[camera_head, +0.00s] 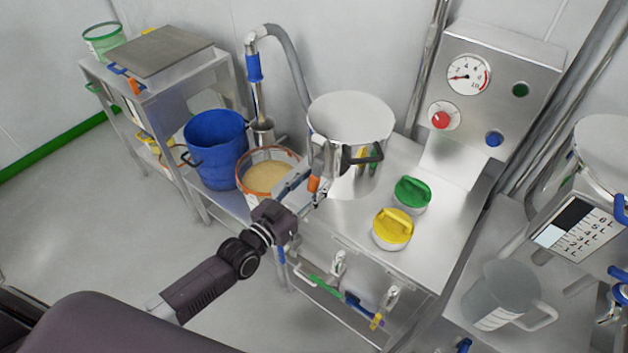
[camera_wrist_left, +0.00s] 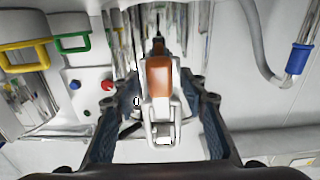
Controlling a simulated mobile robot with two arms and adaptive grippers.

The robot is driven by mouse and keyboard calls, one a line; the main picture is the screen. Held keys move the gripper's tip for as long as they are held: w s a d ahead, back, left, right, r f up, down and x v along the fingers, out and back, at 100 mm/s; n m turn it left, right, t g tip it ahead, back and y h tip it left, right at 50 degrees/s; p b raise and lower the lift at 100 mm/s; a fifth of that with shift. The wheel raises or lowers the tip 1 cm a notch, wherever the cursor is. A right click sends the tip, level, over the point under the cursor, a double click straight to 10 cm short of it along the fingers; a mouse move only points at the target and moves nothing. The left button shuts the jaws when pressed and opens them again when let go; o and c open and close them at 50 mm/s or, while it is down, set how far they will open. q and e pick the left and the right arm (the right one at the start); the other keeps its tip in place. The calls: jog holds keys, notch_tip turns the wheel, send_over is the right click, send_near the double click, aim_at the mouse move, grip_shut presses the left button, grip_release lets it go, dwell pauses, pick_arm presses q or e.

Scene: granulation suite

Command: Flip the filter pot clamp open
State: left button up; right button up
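The filter pot (camera_head: 350,122) is a steel vessel with a shiny flat lid and a black handle, standing on the steel bench. Its clamp (camera_head: 313,184) has an orange grip and sits low on the pot's near left side. In the left wrist view the clamp's orange grip (camera_wrist_left: 159,75) and its pale metal loop (camera_wrist_left: 162,112) are in the middle. My left gripper (camera_head: 304,192) is at the clamp. In the wrist view its two dark fingers stand apart, one on each side of the clamp, with visible gaps. My right gripper is not in view.
A green-handled lid (camera_head: 412,194) and a yellow-handled lid (camera_head: 393,229) sit on the bench right of the clamp. A blue bucket (camera_head: 216,150) and a tub of tan powder (camera_head: 266,176) stand left of the pot. A gauge panel (camera_head: 490,95) rises behind.

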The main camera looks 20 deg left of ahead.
pick_arm(q)
jog(key=shift+w, duration=0.15)
grip_shut()
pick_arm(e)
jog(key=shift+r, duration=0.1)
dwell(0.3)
